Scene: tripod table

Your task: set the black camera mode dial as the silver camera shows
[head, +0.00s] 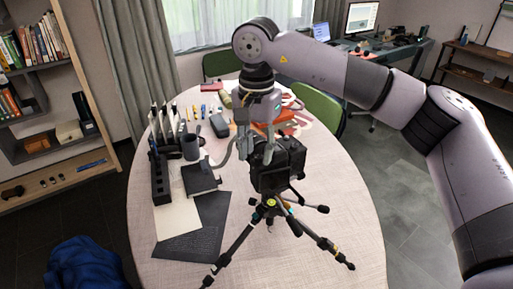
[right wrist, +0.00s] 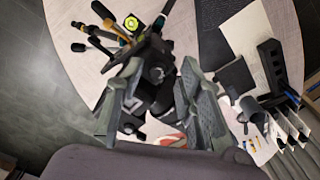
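The black camera (head: 278,166) sits upright on a tripod (head: 270,208) at the middle of the table. My right gripper (head: 246,150) is low over the camera's left side, with its fingers spread apart. In the right wrist view, the gripper (right wrist: 160,75) has one finger on each side of the dark camera body (right wrist: 150,98). I cannot tell whether either finger touches it. The mode dial is too small or hidden to make out. I cannot pick out a silver camera in either view. My left gripper is not in view.
The round table (head: 345,215) has free room at the right. A black rack (head: 160,180), dark cup (head: 191,147), black notebook (head: 200,180) and dark mat (head: 200,228) stand or lie at left. Small items and an orange-red object (head: 272,117) lie behind. The tripod legs spread towards the front.

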